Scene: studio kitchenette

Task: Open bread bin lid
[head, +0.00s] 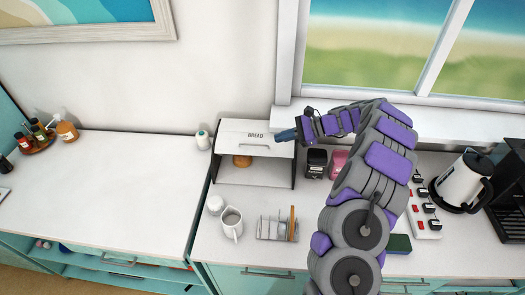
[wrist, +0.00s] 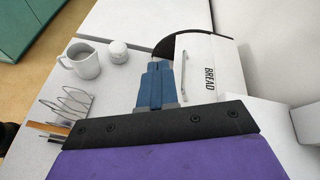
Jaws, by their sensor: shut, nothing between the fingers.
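The white bread bin with dark side edges stands against the wall in the head view. Its lid (head: 240,132), lettered BREAD, sits raised at the top. The front below is open and shows a brown loaf (head: 242,161) inside. In the wrist view the lid (wrist: 215,70) shows with a thin metal handle (wrist: 184,75). My gripper (head: 284,135) is at the right end of the lid, its blue fingers shut and empty. In the wrist view the fingers (wrist: 152,82) are beside the handle, not around it. I cannot tell whether they touch the lid.
A white mug (head: 232,224), a small white pot (head: 215,205) and a toast rack (head: 272,229) stand in front of the bin. A black canister (head: 316,163) and a pink one (head: 338,162) are to its right. The left counter (head: 110,185) is mostly clear.

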